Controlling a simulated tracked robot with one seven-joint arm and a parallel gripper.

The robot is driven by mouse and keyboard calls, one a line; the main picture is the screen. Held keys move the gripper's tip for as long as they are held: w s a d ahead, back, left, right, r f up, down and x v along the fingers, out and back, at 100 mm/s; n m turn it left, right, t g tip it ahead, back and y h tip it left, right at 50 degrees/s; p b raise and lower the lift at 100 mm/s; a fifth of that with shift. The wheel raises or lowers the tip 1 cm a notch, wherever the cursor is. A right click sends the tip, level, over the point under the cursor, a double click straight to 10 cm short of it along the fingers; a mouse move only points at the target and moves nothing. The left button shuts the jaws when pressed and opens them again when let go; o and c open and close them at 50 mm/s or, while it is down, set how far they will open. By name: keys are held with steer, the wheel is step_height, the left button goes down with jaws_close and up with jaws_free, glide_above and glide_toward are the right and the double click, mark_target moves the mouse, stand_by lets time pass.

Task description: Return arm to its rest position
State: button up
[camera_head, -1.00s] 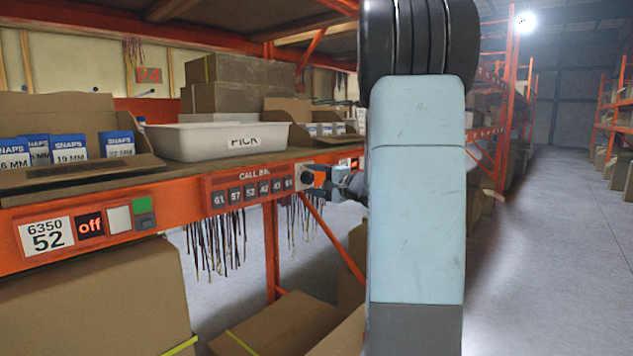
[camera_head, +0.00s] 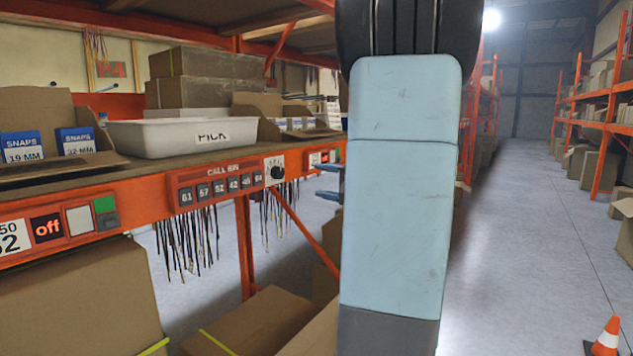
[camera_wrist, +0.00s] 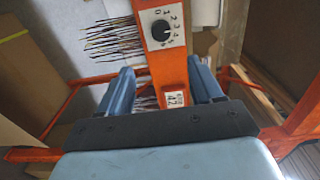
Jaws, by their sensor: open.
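My gripper (camera_head: 328,181) shows at the left edge of my arm in the head view, in front of the rack's orange beam, its fingers pointing left. In the wrist view my gripper (camera_wrist: 163,88) has its two blue fingers wide apart with nothing between them but the beam behind. My pale blue arm link (camera_head: 398,190) stands upright in the middle of the head view and hides part of the rack. A dial (camera_head: 276,171) is on the beam left of the gripper, apart from it. The dial also shows in the wrist view (camera_wrist: 161,30).
The shelf holds a white PICK bin (camera_head: 180,138), blue SNAPS boxes (camera_head: 22,147) and brown cartons (camera_head: 205,80). Dark ties (camera_head: 187,240) hang below the beam (camera_head: 140,200). The aisle floor (camera_head: 530,220) at right is mostly clear, with an orange cone (camera_head: 607,338) at bottom right.

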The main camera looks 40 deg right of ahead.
steer(key=shift+a, duration=0.1)
stand_by(0.5)
steer(key=s+a+f+n+g+y, duration=0.15)
steer(key=s+a+n+g, duration=0.3)
steer(key=a, duration=0.65)
steer(key=s+a+f+n+g+y, duration=0.1)
steer(key=s+a+f+n+g, duration=0.25)
steer(key=a, duration=0.75)
steer(key=s+a+f+n+g+h, duration=0.1)
steer(key=s+a+n+g+h, duration=0.2)
steer(key=s, duration=1)
steer(key=shift+s+a+f+n+h, duration=0.15)
steer(key=shift+s+a+n+h, duration=0.15)
steer(key=shift+n+h, duration=1.9)
steer(key=shift+m+h, duration=0.65)
steer(key=shift+m, duration=0.05)
